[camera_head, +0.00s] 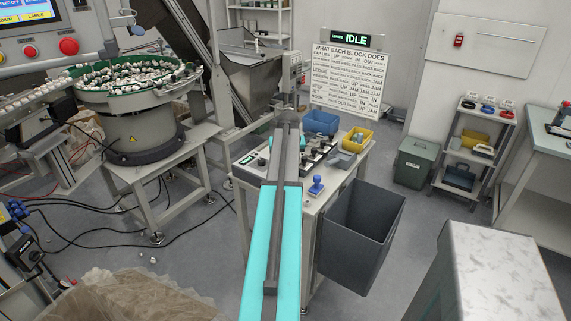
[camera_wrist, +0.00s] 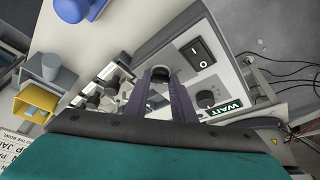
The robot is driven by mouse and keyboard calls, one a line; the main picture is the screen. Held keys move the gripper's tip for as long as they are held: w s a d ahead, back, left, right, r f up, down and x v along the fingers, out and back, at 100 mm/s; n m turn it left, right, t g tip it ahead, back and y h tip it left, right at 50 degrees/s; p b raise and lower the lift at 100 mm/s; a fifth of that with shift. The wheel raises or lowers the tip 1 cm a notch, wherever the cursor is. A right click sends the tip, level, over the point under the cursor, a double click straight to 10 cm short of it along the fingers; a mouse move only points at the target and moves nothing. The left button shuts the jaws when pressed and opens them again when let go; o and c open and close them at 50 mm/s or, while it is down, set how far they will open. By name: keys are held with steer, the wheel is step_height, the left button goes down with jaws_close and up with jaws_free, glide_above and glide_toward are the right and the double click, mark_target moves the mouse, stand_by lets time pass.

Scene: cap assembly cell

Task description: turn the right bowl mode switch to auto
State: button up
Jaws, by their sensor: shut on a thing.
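In the wrist view, my gripper (camera_wrist: 160,79) reaches down to a slanted grey control panel (camera_wrist: 228,78). Its two dark fingers are closed on a dark switch knob (camera_wrist: 160,73), one finger on each side. The knob's pointer and label cannot be read, so its setting is not clear. A second black knob (camera_wrist: 206,98) sits on the panel to the right, beside a WAIT display (camera_wrist: 228,109). A black rocker switch (camera_wrist: 199,50) is above it. In the head view, my arm covers much of the panel and my fingertips are hidden.
A work table (camera_head: 312,205) carries the panel, a blue bin (camera_head: 320,122), a yellow bin (camera_head: 357,139) and a blue stamp-like object (camera_head: 316,186). A dark open bin (camera_head: 358,236) stands at its right. A bowl feeder (camera_head: 135,125) is at the left. An IDLE sign (camera_head: 356,40) hangs behind.

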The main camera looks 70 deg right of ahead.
steer(key=shift+s+n, duration=0.1)
steer(key=shift+n, duration=0.4)
steer(key=o, duration=1.1)
steer(key=shift+c, duration=0.2)
steer(key=shift+r, duration=0.15)
steer(key=b+v, duration=0.2)
steer(key=v, duration=1.1)
steer(key=shift+s+r, duration=0.25)
steer(key=shift+r, duration=0.05)
